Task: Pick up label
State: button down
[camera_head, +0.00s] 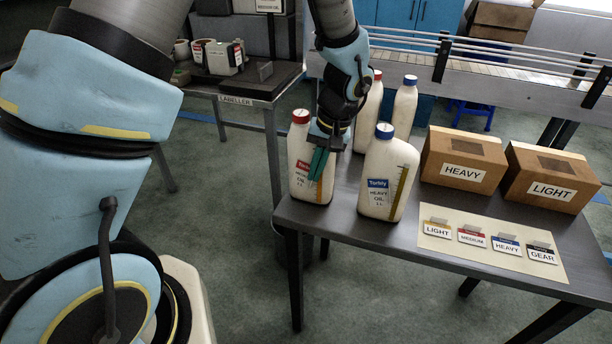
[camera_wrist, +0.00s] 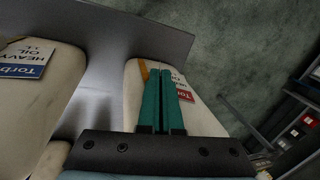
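Several small labels lie in a row on a cream sheet (camera_head: 455,252) on the table: a LIGHT label (camera_head: 437,230), a MEDIUM label (camera_head: 471,238), a HEAVY label (camera_head: 506,246) and a GEAR label (camera_head: 541,255). My gripper (camera_head: 317,176) points down in front of the red-capped bottle (camera_head: 300,155), left of the labels and apart from them. In the wrist view, its green fingers (camera_wrist: 161,72) lie side by side with only a thin line between them, over the bottle with the red label (camera_wrist: 184,93). No label shows between them.
A blue-capped HEAVY OIL bottle (camera_head: 380,175) stands between my gripper and the labels. Two more bottles (camera_head: 405,108) stand behind. A HEAVY box (camera_head: 463,160) and a LIGHT box (camera_head: 550,178) stand behind the sheet. A labeller table (camera_head: 250,95) is at the back left.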

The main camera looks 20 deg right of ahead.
jog(key=shift+r, duration=0.1)
jog(key=w+a+b+v, duration=0.1)
jog(key=v, duration=0.7)
jog(key=w+a+r+b+v, duration=0.1)
jog(key=a+b+v, duration=0.1)
jog(key=v, duration=0.7)
jog(key=shift+a+r, duration=0.2)
jog(key=shift+a, duration=0.05)
jog(key=s+a+r+p, duration=0.1)
jog(key=s+a+r, duration=0.2)
jog(key=s+a, duration=0.1)
jog(key=shift+s+a, duration=0.15)
jog(key=shift+s, duration=0.65)
